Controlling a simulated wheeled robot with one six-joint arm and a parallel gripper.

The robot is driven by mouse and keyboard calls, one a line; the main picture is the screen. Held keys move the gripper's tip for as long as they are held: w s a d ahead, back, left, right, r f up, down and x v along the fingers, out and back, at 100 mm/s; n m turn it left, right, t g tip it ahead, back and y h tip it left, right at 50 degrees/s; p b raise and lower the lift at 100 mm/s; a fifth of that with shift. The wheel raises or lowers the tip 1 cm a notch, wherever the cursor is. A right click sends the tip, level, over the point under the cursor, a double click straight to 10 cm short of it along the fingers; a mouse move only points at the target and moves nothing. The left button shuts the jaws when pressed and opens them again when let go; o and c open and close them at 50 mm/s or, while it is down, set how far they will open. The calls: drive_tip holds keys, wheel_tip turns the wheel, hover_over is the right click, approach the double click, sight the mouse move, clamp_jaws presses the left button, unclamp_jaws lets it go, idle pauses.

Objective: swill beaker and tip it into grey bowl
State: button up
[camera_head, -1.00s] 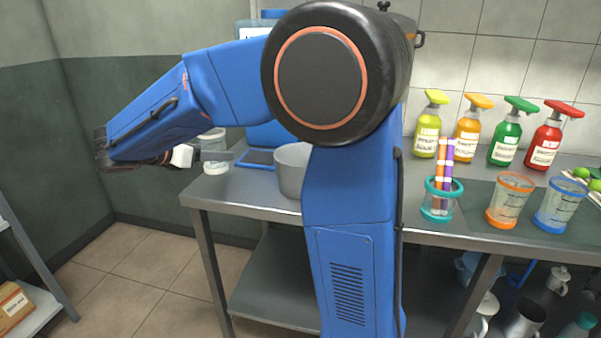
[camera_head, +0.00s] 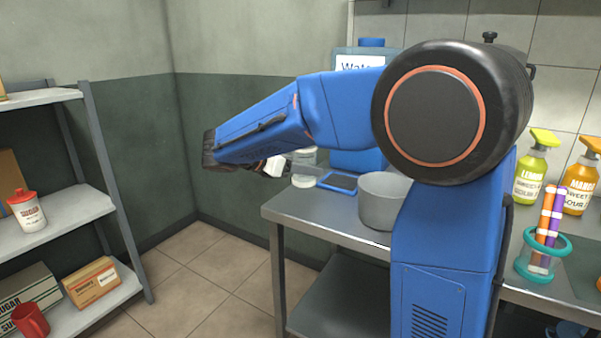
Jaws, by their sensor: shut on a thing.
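The grey bowl (camera_head: 376,208) stands on the steel table near its left end, partly hidden behind my blue arm. A clear beaker with a pale lower part (camera_head: 304,181) is upright left of the bowl, over the table's left corner. My gripper (camera_head: 300,162) is shut at the beaker, its dark fingers reaching to it from the left. The fingertips and the beaker's contents are too small to make out. I cannot tell whether the beaker's base touches the table.
A blue water dispenser (camera_head: 358,160) stands behind the bowl. A shelf rack (camera_head: 70,222) stands at the left, with open floor between.

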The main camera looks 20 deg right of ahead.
drive_tip(key=s+d+r+m+g+y, duration=0.15)
drive_tip(key=d+r+m+g, duration=0.3)
drive_tip(key=d+r, duration=0.45)
drive_tip(key=s+d+r+m+g, duration=0.4)
drive_tip(key=d+r, duration=0.3)
drive_tip(key=d, duration=0.4)
wheel_tip(320, 180, down, 10)
drive_tip(key=s+a+m+t+h, duration=0.1)
drive_tip(key=m+t, duration=0.3)
drive_tip(key=m, duration=0.4)
drive_tip(key=shift+s+h, duration=0.6)
drive_tip(key=shift+h, duration=0.25)
drive_tip(key=shift+t, duration=0.25)
drive_tip(key=shift+s+r+m+t, duration=0.1)
drive_tip(key=shift+r+m+t, duration=0.25)
drive_tip(key=shift+m, duration=0.2)
